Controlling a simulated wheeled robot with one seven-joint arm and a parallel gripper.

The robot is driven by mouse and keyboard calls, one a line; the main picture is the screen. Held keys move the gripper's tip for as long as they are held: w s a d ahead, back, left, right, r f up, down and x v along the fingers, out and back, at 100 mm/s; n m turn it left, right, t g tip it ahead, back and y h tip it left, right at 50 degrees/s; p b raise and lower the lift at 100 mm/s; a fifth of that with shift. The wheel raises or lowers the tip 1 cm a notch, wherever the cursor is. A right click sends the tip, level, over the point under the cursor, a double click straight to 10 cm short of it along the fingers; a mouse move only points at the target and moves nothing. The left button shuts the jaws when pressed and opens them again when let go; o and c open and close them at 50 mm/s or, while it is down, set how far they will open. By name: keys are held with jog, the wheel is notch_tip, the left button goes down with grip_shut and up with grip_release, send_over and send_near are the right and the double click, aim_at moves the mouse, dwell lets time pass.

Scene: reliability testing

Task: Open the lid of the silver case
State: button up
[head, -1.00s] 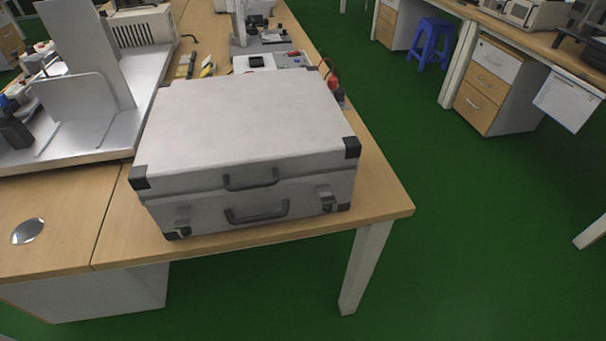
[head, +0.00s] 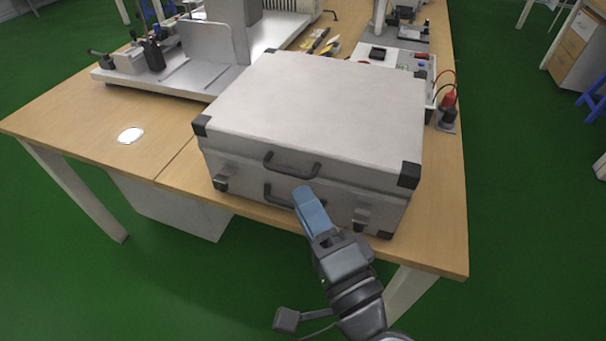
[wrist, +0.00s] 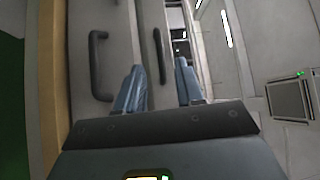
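The silver case (head: 320,105) lies flat on the table with its lid (head: 315,100) down. On its front, the lid handle (head: 291,165) is above the lower handle (head: 279,197), with a latch near each front corner. My gripper (head: 305,194) is in front of the case, its blue fingers covering part of the lower handle. In the wrist view, the fingers of my gripper (wrist: 160,80) are apart and empty. The lid handle (wrist: 158,55) appears in the gap between them, and the lower handle (wrist: 97,65) is left of them. Whether the fingers reach around the lid handle is unclear.
The wooden table (head: 440,220) has its front edge close before the case. A metal stand (head: 190,75) is behind left, and a device with red plugs (head: 446,105) stands close to the right.

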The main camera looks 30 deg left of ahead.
jog(key=shift+p+x, duration=0.55)
jog(key=shift+x, duration=2.55)
grip_shut()
